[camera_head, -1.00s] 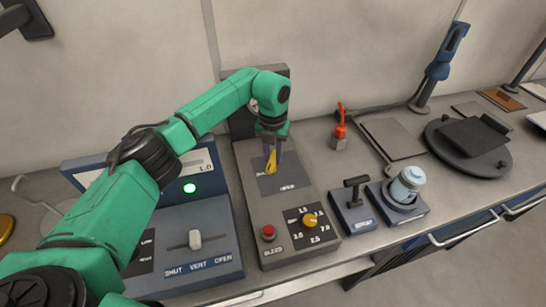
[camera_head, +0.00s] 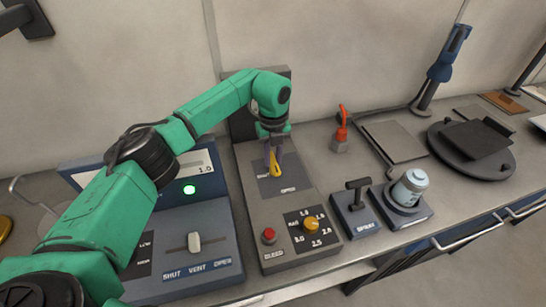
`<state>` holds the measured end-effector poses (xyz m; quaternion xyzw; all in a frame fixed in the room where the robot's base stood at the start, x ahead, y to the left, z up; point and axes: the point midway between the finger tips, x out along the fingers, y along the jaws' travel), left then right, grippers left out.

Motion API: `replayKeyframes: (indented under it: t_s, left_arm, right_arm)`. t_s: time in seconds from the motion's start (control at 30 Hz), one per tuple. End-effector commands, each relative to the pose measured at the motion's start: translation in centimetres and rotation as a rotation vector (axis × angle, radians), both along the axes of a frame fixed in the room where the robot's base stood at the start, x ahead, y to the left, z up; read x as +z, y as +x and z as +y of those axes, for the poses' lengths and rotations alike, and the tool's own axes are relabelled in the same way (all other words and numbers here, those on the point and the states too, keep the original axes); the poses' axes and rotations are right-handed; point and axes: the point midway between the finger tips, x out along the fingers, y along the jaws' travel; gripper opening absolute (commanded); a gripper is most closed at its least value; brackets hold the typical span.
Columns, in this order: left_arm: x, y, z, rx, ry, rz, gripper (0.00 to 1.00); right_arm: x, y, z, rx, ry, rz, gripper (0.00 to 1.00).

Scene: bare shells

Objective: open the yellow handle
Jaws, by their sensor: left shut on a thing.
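The fingers hide part of the handle. My right gripper is not in view.
The panel also has a red button (camera_head: 269,236) and a yellow dial (camera_head: 311,225). A blue box with a slide lever (camera_head: 195,241) stands to the left.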

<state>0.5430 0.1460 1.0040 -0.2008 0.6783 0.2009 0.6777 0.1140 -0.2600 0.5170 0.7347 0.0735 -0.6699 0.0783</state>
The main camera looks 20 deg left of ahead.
Motion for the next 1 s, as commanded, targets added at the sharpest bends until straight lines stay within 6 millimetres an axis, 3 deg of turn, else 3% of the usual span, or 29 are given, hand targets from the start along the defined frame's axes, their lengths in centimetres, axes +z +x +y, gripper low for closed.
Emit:
replayKeyframes:
  t_s: [0.33,0.37,0.4,0.43,0.8,1.0]
  left_arm:
    - [0.2,0.1,0.1,0.007,-0.002,-0.005,0.0]
    - [0.2,0.1,0.1,0.007,-0.002,-0.005,0.35]
    - [0.2,0.1,0.1,0.007,-0.002,-0.005,0.5]
    - [0.2,0.1,0.0,0.006,-0.001,-0.004,0.57]
    - [0.4,0.1,0.0,0.004,-0.001,-0.003,0.57]
    - [3.7,0.2,0.0,0.004,-0.001,-0.006,0.57]
  right_arm:
    - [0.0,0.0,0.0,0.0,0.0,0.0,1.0]
    - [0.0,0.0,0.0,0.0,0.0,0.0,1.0]
    - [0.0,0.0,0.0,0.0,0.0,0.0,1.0]
    - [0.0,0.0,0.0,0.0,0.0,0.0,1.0]
    - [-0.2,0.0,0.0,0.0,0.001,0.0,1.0]
    - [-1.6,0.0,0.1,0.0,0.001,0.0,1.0]
